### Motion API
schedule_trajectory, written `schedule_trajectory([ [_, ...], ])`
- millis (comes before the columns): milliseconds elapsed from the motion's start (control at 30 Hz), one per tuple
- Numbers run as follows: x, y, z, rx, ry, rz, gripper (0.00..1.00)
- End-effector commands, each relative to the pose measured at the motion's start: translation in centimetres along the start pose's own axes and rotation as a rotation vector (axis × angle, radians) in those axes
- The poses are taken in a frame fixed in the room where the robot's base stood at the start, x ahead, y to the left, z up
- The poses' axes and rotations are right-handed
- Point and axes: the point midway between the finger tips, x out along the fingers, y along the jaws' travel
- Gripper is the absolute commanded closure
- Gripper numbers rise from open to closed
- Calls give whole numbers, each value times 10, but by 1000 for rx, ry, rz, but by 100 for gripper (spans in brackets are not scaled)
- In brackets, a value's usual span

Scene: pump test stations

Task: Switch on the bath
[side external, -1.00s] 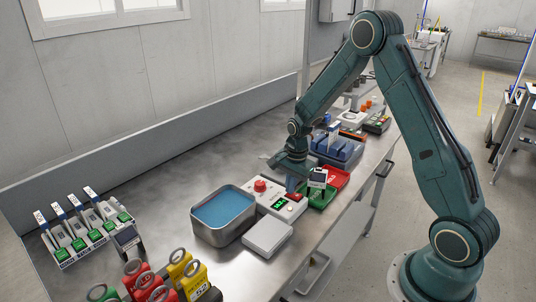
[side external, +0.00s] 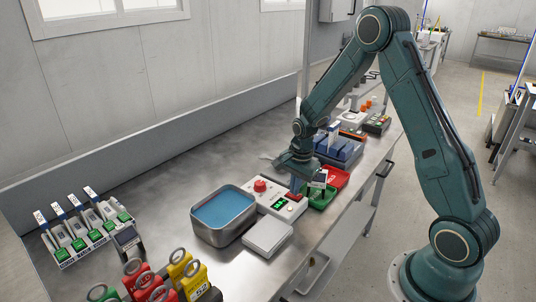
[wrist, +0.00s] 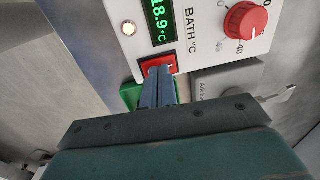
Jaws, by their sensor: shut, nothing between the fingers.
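The bath (side external: 224,213) is an open metal tank of blue liquid on the bench. Its white control box (side external: 262,202) has a red dial (side external: 260,185), a green display and a red switch (side external: 293,197). In the wrist view the display (wrist: 159,18) reads 18.9 °C, and a small round lamp (wrist: 127,28) beside it looks bright. The red switch (wrist: 153,63) shows just past the fingertips. My gripper (wrist: 160,72) is shut and empty, its tips over the switch's near edge; I cannot tell whether they touch it. The gripper (side external: 294,187) also shows above the box's right end.
A pale grey flat block (side external: 267,237) stands in front of the box. The bench's back-left is clear.

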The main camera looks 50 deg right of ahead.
Motion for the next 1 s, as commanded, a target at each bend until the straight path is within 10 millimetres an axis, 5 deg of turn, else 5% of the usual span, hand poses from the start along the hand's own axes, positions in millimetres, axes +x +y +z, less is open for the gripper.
schedule_trajectory([
  [367, -19, -5, 0, 0, 1, -3, 100],
  [1000, -117, -28, 0, -1, 1, -3, 100],
])
